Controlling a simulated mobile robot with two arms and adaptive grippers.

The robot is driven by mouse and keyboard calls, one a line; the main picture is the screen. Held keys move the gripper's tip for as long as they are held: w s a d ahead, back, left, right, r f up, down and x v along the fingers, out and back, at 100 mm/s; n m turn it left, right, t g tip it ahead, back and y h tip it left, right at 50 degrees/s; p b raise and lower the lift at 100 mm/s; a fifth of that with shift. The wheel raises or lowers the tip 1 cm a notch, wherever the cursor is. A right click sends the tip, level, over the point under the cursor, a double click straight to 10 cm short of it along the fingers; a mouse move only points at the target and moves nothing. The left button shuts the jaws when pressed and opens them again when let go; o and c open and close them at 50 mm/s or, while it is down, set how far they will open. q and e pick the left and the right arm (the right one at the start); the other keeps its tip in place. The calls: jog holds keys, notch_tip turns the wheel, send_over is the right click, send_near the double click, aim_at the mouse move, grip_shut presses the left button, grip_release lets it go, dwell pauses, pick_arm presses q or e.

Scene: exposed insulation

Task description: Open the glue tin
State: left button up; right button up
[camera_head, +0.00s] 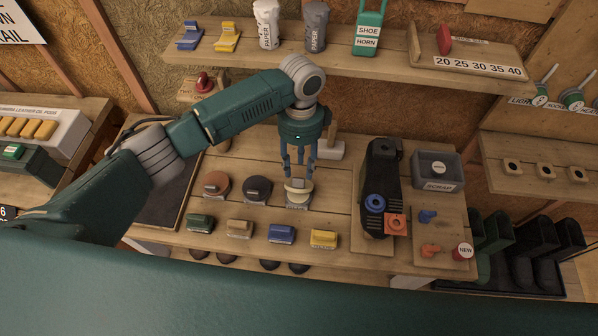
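A small tin with a cream top (298,191), which looks like the glue tin, stands on a small pale plate on the workbench (340,200). No readable label shows on it, and its top looks in place. My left gripper (299,173) points straight down just above the tin. Its fingers are spread apart, with the tips close to the cream top. I cannot tell whether they touch it. My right gripper is not in view.
A brown tin (216,184) and a dark tin (257,188) stand left of it. Several coloured brushes, such as the blue one (282,234), line the front. A black machine (382,180) and a grey scrap bin (437,170) stand right. A shelf (350,62) hangs above.

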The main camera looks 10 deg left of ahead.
pick_arm(q)
notch_tip(320, 180, up, 7)
jog(key=w, duration=0.1)
jog(key=shift+w+r, duration=0.2)
jog(key=shift+w, duration=0.05)
